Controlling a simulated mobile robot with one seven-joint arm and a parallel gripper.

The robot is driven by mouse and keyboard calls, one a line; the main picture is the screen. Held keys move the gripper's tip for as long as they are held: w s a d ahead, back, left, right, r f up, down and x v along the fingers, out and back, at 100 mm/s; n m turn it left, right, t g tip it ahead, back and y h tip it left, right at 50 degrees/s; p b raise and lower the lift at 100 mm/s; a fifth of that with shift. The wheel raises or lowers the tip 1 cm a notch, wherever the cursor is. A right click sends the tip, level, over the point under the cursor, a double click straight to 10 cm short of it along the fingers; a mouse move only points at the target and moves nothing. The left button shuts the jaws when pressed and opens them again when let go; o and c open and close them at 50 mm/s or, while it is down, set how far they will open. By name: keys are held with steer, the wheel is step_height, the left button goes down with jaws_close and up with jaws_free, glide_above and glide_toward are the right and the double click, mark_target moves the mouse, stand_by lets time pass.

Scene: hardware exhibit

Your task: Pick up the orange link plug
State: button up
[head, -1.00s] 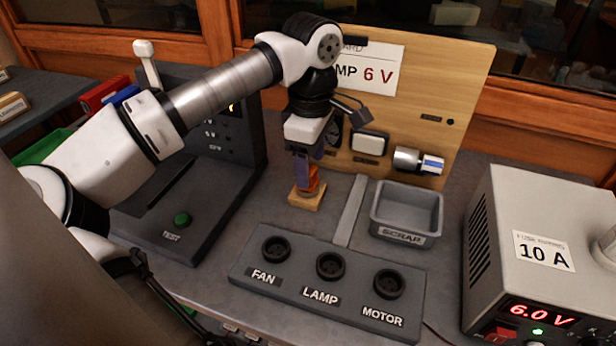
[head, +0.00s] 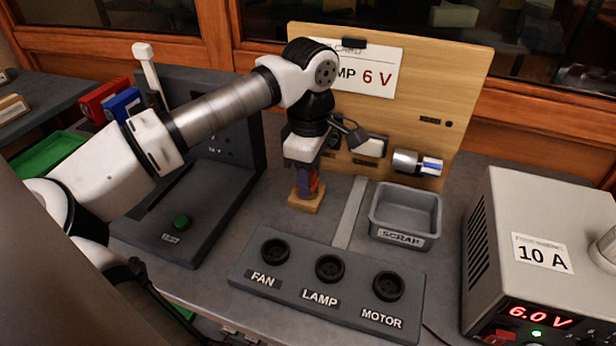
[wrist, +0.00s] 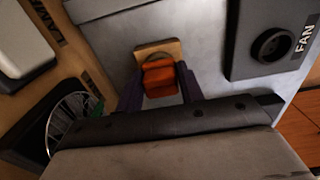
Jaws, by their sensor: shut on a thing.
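The orange link plug (wrist: 159,78) stands on a small wooden block (wrist: 172,46) in the wrist view. The block (head: 306,204) also shows in the head view, on the bench in front of the wooden board. My gripper (wrist: 160,88) is shut on the plug, with one purple finger on each side of it. In the head view my gripper (head: 307,186) points down over the block, and its fingers hide most of the plug. I cannot tell whether the plug is clear of the block.
A grey panel (head: 240,277) with FAN, LAMP and MOTOR sockets lies in front. A grey SCRAP tray (head: 405,233) is to the right. A power supply (head: 520,215) stands far right. A dark test stand (head: 200,215) is left, and the board (head: 455,90) rises behind.

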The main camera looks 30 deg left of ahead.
steer(key=shift+r, duration=0.15)
step_height(320, 180, up, 20)
steer(key=p, duration=1.3)
steer(key=shift+a, duration=0.1)
